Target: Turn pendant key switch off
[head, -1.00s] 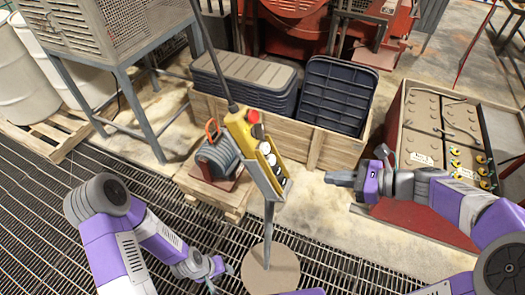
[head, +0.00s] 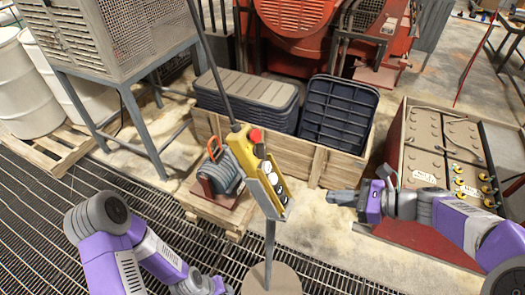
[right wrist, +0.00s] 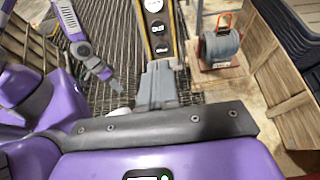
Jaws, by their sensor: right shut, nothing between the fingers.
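The yellow pendant (head: 240,150) hangs on a dark cable and rests tilted in a grey holder on a stand. A red button (head: 255,135) is near its top, with white and dark round controls below. I cannot make out which control is the key switch. My right gripper (head: 333,199) is shut and empty, right of the pendant and apart from it. In the right wrist view the pendant's lower face (right wrist: 158,30) shows just beyond the gripper. My left gripper is cut off at the bottom edge in the head view; it shows in the right wrist view (right wrist: 112,82), its jaws unclear.
The stand's round base (head: 272,279) is on the floor. A grey coil-like part with an orange handle (head: 222,174) stands on a wooden pallet behind the pendant. A wooden crate of dark bins (head: 320,160) is beyond. A red-sided battery box (head: 392,160) stands at right, near my right arm.

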